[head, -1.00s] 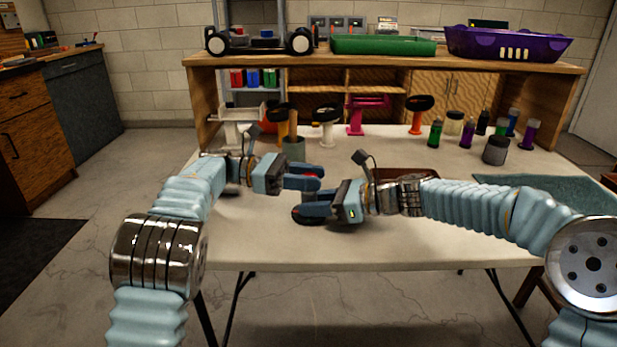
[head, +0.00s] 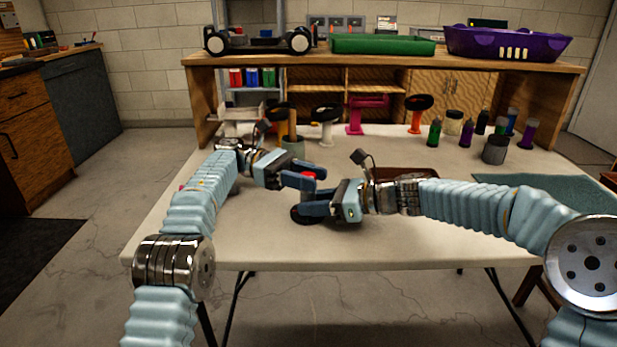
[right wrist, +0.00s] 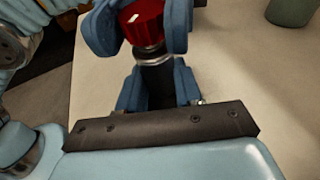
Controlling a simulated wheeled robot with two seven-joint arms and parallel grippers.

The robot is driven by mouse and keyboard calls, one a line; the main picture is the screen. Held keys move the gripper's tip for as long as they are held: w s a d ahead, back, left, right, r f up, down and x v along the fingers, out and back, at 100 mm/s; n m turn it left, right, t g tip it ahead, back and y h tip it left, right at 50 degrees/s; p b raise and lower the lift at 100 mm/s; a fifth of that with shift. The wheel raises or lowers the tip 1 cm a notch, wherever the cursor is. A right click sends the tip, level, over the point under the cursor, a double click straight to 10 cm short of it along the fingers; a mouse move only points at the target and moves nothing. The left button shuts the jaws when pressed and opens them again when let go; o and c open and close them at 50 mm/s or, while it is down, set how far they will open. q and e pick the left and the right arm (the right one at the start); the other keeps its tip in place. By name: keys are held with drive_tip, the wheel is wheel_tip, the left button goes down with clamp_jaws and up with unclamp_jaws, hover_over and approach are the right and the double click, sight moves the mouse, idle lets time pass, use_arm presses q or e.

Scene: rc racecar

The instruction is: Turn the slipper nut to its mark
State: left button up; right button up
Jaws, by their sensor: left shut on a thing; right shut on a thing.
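The slipper nut appears as a red ribbed knob (right wrist: 141,24) with a white mark on its top, in the right wrist view. It also shows as a small red spot in the head view (head: 308,174). My left gripper (head: 306,179) is shut on this nut, with a blue finger on each side. Below the nut is a metal collar and a dark upright shaft (right wrist: 158,88). My right gripper (head: 308,207) is shut on that shaft, under the left fingers. A dark round base (head: 303,217) shows below on the table. A matching mark cannot be made out.
The white table (head: 240,240) is clear in front. A dark reddish tray (head: 415,174) lies behind my right wrist. A grey-green cup (head: 293,147) stands close behind my left gripper. Several stands and bottles fill the back, and a teal mat (head: 540,192) lies at right.

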use_arm(q)
drive_tip(key=o, duration=0.9)
drive_tip(key=shift+o, duration=0.2)
drive_tip(key=shift+d+t, duration=0.15)
drive_tip(key=shift+t, duration=0.15)
